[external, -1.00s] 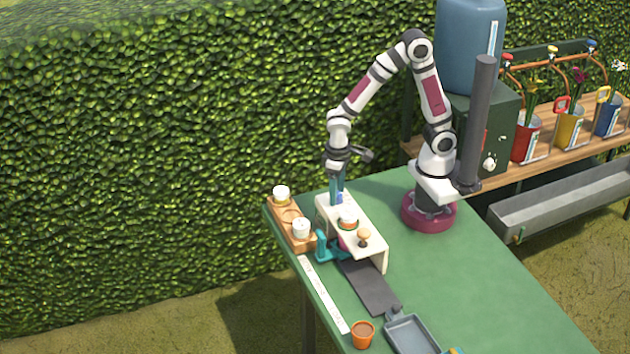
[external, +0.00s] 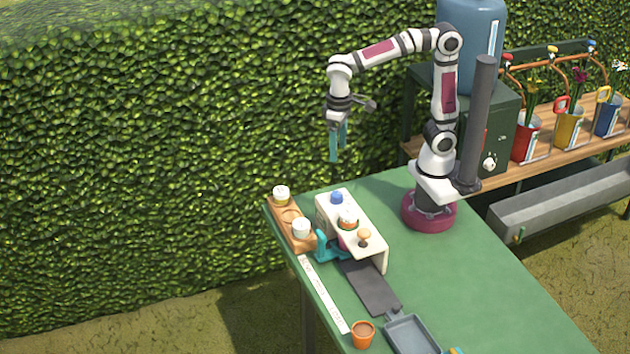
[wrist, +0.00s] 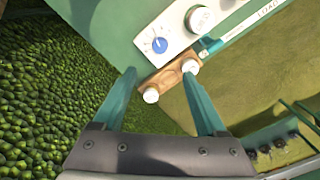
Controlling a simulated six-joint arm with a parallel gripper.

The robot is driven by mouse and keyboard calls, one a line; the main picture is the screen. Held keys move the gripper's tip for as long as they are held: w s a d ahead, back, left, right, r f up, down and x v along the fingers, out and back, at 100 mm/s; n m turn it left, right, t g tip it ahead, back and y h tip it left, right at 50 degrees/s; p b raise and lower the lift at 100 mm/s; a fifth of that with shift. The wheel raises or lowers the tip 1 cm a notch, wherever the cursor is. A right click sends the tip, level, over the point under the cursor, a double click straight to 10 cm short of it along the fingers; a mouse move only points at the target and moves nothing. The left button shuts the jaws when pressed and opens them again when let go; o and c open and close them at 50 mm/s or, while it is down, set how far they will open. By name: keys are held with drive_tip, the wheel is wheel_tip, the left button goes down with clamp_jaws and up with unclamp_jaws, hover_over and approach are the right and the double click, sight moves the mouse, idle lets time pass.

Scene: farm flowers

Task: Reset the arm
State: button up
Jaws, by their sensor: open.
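My gripper (external: 338,150) hangs in the air above the far left corner of the green table, fingers pointing down. In the wrist view its two teal fingers (wrist: 166,100) are spread apart with nothing between them. Below it stands a cream control stand with a blue knob (external: 337,197), a middle round dial (external: 347,217) and a tan knob (external: 364,235). The blue knob also shows in the wrist view (wrist: 159,45). My gripper is clear of the stand and touches nothing.
A wooden rack (external: 293,236) with white-capped jars sits left of the stand. A teal clamp-like piece (external: 327,247), an orange pot (external: 363,334) and a grey tray (external: 410,335) are nearer the front. A hedge (external: 150,150) rises behind. The table's right part is clear.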

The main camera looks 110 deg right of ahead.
drive_tip(key=s+a+f+n+y, duration=0.1)
drive_tip(key=s+a+f, duration=0.1)
drive_tip(key=s+a, duration=0.2)
drive_tip(key=s+a+f+n, duration=0.2)
drive_tip(key=s+a, duration=0.3)
drive_tip(key=s, duration=0.6)
drive_tip(key=shift+s+a+f+y, duration=0.2)
drive_tip(key=shift+s+f+y, duration=0.15)
drive_tip(key=shift+f, duration=0.25)
